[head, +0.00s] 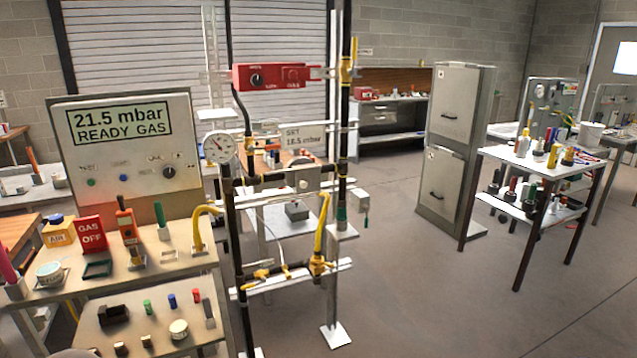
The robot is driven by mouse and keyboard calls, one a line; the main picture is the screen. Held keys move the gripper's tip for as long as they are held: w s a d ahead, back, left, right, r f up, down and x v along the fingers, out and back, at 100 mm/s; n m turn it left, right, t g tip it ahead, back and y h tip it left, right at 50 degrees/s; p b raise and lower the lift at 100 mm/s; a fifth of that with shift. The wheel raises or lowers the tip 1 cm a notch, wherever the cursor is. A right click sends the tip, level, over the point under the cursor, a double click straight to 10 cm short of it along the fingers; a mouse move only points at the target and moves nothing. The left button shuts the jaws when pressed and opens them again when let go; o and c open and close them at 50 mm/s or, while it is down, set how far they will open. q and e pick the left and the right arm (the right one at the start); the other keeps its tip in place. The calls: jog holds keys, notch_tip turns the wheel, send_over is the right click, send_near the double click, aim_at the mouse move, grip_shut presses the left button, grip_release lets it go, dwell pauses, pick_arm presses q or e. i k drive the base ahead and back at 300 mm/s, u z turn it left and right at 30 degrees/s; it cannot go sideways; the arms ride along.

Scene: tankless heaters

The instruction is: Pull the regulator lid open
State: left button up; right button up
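A pipe stand with black pipes and yellow fittings (318,265) stands in the middle of the head view. A small grey box-like part (303,181) sits on its upper crosspipe, right of a round dial gauge (219,147); it may be the regulator, but I cannot tell for sure. No separate lid or gap can be made out on it at this size. A red unit (284,76) with a black knob is mounted higher on the stand. A sign reading "SET 18.5 mbar" (305,137) is behind the crosspipe. Neither of my grippers is visible.
A panel reading "21.5 mbar READY GAS" (119,122) stands left on a bench with a red "GAS OFF" block (91,233), tools and small parts. A grey cabinet (452,145) and a tool cart (540,160) stand right. The floor (430,290) between is clear.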

aim_at(308, 180)
jog(key=z, duration=0.1)
jog(key=i, duration=1.65)
jog(key=u, duration=0.7)
jog(key=k, duration=0.8)
jog(key=u, duration=0.2)
jog(key=i, duration=0.8)
jog(key=z, duration=0.05)
